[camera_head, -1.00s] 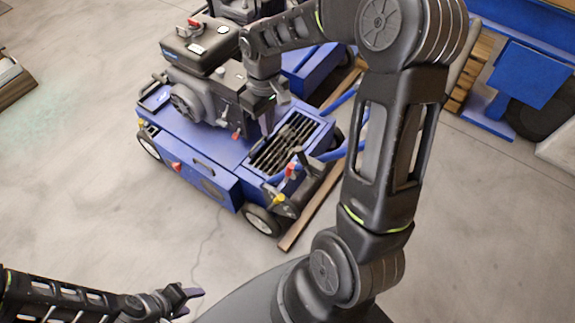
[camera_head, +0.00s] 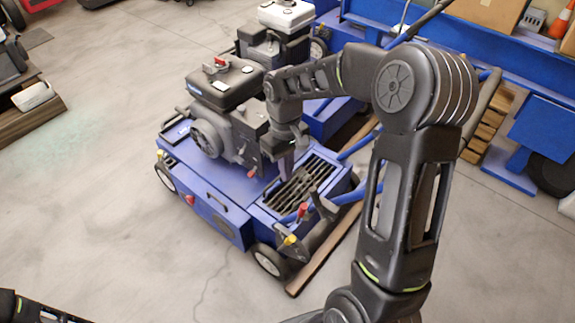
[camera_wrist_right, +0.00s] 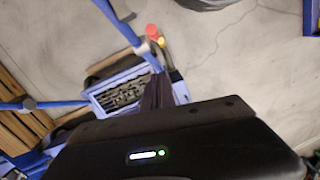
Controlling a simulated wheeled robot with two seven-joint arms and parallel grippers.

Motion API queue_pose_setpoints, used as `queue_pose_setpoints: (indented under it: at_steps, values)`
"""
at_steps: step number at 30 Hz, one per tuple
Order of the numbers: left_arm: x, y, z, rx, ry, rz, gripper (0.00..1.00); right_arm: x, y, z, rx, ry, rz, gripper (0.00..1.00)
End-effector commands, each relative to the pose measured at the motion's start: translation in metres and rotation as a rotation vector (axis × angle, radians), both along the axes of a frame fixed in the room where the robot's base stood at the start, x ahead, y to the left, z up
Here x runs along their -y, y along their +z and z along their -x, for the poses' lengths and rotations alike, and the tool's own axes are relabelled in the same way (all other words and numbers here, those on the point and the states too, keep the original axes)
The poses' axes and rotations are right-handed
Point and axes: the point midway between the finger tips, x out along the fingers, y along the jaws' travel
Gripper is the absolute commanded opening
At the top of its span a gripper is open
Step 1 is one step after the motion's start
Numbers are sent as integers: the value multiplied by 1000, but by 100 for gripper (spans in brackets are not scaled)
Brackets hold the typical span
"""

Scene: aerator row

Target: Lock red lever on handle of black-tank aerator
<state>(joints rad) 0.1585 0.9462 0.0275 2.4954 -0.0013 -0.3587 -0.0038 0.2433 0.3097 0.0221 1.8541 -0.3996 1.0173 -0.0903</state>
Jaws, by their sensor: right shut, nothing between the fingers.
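The black-tank aerator stands in the middle of the head view, with a black tank (camera_head: 225,85) on its engine and a blue body (camera_head: 190,180). A red lever (camera_head: 302,211) shows by the blue handle tubes at its near right corner. It also appears as a red tip (camera_wrist_right: 152,31) in the wrist view, next to a yellow-orange knob. My right gripper (camera_head: 286,165) points down between the engine and the slatted grille, apart from the red lever. Its fingers (camera_wrist_right: 160,90) look shut and empty in the wrist view. My left gripper is out of view.
A white-tank aerator (camera_head: 287,14) stands close behind. A wooden rail (camera_head: 325,252) lies along the near right side of the black-tank machine. Blue machinery (camera_head: 540,130) and stacked wood fill the right. The floor (camera_head: 120,230) at left and front is clear.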

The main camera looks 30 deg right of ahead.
Motion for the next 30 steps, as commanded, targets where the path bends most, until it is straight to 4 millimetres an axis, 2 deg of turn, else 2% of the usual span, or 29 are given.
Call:
queue_pose_setpoints:
  at_steps: [3, 9, 12, 17, 30]
  values:
    - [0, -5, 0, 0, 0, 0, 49, 0, -27, 3, -5, 0, -1, 0]
    - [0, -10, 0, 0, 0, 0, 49, -1, -64, 8, -4, -1, -1, 0]
    - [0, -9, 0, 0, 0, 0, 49, 1, -63, 25, -1, -2, 0, 0]
    - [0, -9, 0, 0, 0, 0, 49, 2, -66, 40, -1, 0, 0, 0]
    - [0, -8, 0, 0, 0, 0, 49, 3, -65, 46, 0, 0, 1, 0]
